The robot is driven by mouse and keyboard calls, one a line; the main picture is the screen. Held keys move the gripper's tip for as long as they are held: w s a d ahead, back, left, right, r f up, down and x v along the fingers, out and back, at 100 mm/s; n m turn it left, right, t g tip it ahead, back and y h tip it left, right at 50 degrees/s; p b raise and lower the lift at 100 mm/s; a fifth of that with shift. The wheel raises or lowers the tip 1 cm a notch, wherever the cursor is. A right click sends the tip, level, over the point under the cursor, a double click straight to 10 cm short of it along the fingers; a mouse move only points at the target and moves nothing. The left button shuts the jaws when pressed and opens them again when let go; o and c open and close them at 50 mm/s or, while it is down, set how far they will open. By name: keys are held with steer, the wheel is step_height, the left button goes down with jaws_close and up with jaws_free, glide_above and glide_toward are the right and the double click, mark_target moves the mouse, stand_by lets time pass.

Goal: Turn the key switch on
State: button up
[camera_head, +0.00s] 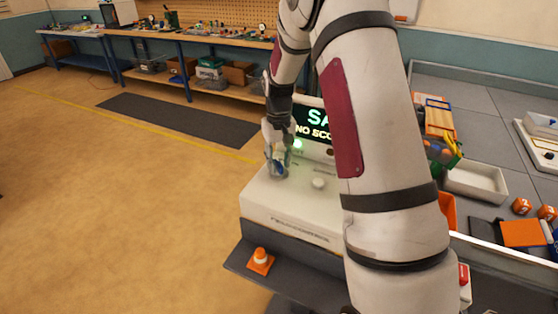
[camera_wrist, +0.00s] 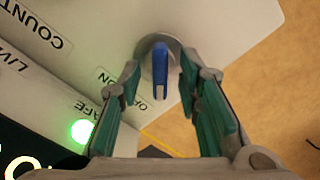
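The key switch is a round grey metal collar (camera_wrist: 150,42) with a blue key (camera_wrist: 160,70) in it, on the top of a white console (camera_head: 290,208). In the wrist view the key lies between the two green-padded fingers of my gripper (camera_wrist: 163,88). The fingers are apart, with a visible gap on each side of the key. An "ON" label is printed to the left of the collar, with another label partly hidden by the left finger. In the head view my gripper (camera_head: 277,160) is low over the console's left end and largely covers the switch.
A green lamp (camera_head: 298,144) is lit beside a display (camera_head: 313,121) reading "SA" and "NO SCO", partly hidden by my arm. A white knob (camera_head: 319,183) sits to the right of the gripper.

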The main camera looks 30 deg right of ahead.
steer(key=shift+c, duration=0.3)
jaws_close()
steer(key=shift+m, duration=0.3)
steer(key=m+b, duration=0.1)
steer(key=m, duration=0.3)
steer(key=m+b, duration=0.1)
steer(key=m, duration=0.3)
steer(key=shift+m, duration=0.4)
steer(key=m, duration=0.4)
steer(key=shift+m+b, duration=0.3)
steer(key=shift+m, duration=2)
